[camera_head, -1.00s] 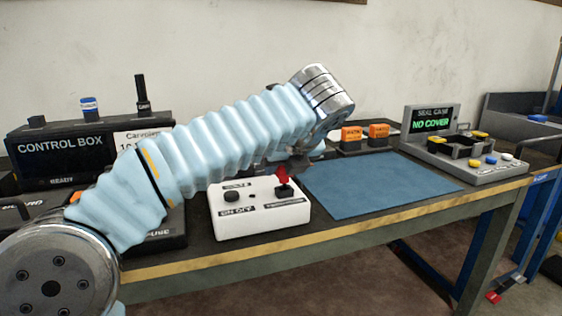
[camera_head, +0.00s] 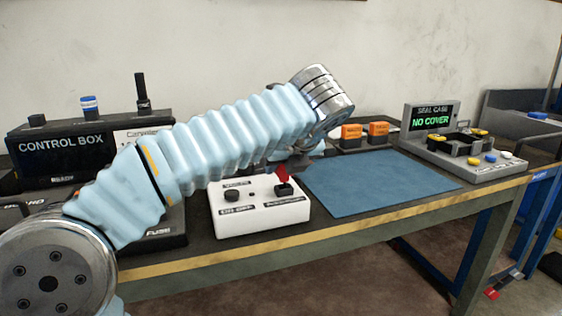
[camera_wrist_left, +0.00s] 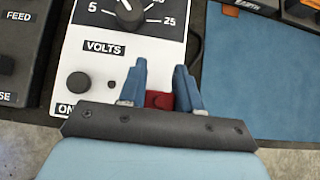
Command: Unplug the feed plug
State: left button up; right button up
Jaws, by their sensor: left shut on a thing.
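A white box (camera_head: 240,209) with dials, a black knob and a black socket (camera_head: 284,189) stands on the bench. A small red plug (camera_head: 283,174) shows at the socket; I cannot tell whether it is fully seated. In the left wrist view the red plug (camera_wrist_left: 158,100) lies between the blue fingers of my left gripper (camera_wrist_left: 160,80), which is shut on it. In the head view my arm hides most of that gripper. A black panel marked FEED (camera_wrist_left: 18,45) is at the left of the wrist view. My right gripper is not in view.
A blue mat (camera_head: 375,184) lies clear to the right of the white box. A grey seal case (camera_head: 470,170) is at the bench's right end. The dark control box (camera_head: 60,150) stands at the left, partly behind my arm.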

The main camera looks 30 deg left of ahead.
pick_arm(q)
jog(key=shift+r, duration=0.1)
dwell(0.3)
jog(key=shift+p, duration=0.45)
jog(key=shift+f+b, duration=0.8)
jog(key=shift+f, duration=0.5)
jog(key=o, duration=1.1)
jog(key=p+v, duration=0.2)
jog(key=v, duration=1.1)
jog(key=shift+s+d+r+p, duration=0.2)
jog(key=shift+s+r+p, duration=0.05)
jog(key=shift+r+p, duration=0.1)
